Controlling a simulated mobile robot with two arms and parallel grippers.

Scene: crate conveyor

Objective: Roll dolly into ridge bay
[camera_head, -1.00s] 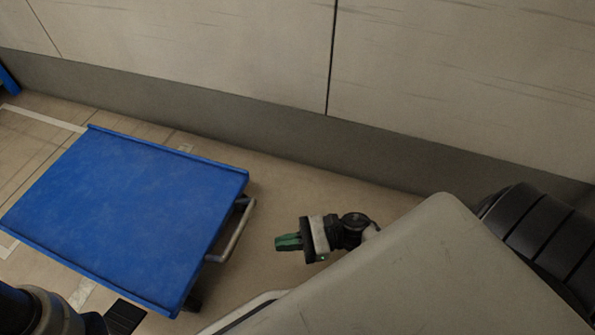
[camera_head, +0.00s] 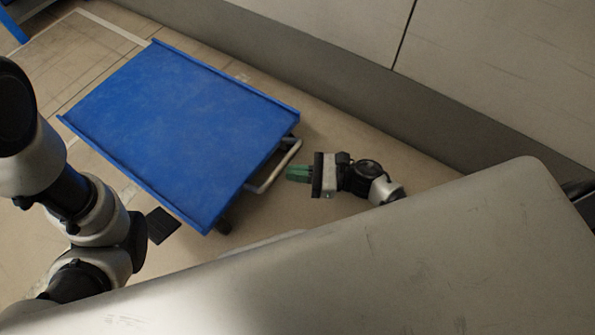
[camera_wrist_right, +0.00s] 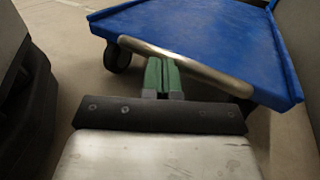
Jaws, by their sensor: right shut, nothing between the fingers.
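The dolly (camera_head: 185,125) has a flat, empty blue deck with raised edges and stands on the floor at left-centre in the head view. Its grey bar handle (camera_head: 277,168) faces my right gripper (camera_head: 288,174). That gripper's green fingers are shut and empty, pointing at the handle, with their tips close to the bar. In the right wrist view the fingers (camera_wrist_right: 162,76) overlap the handle (camera_wrist_right: 190,66); whether they touch it I cannot tell. A dark caster (camera_wrist_right: 117,57) shows under the dolly (camera_wrist_right: 215,35).
A wall with a grey lower band (camera_head: 350,92) runs behind the dolly, with a strip of bare floor between. White floor lines (camera_head: 110,27) lie beyond the dolly's far left corner. Something blue (camera_head: 14,27) stands upper left.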

